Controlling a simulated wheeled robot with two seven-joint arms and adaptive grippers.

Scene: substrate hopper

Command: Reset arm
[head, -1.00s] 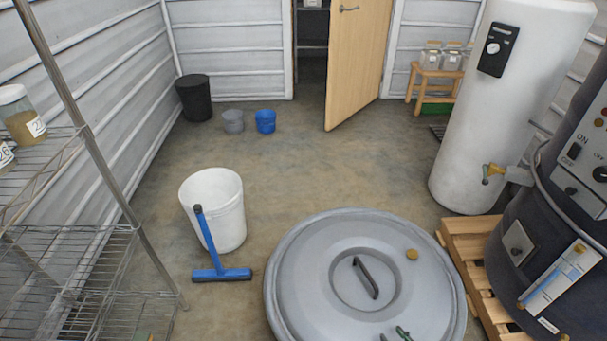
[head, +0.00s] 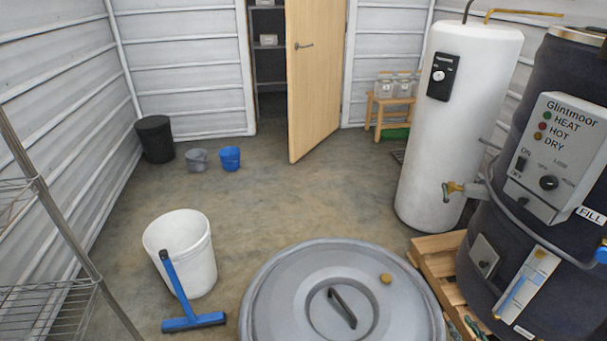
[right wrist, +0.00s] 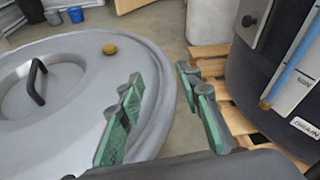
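My right gripper (head: 475,328) just shows at the bottom edge of the head view, between the grey lidded tub (head: 270,285) and the wooden pallet (head: 438,262). In the right wrist view its two green-padded fingers (right wrist: 165,90) are spread apart with nothing between them. They are beside the tub's right rim, with floor and pallet beyond. My left gripper is out of view.
A dark heater drum (head: 515,290) with a control panel stands on the pallet at right. A white tank (head: 450,130) is behind it. A white bucket (head: 200,262) and blue squeegee (head: 195,321) are at left near a wire rack (head: 45,310). Mid-floor is clear.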

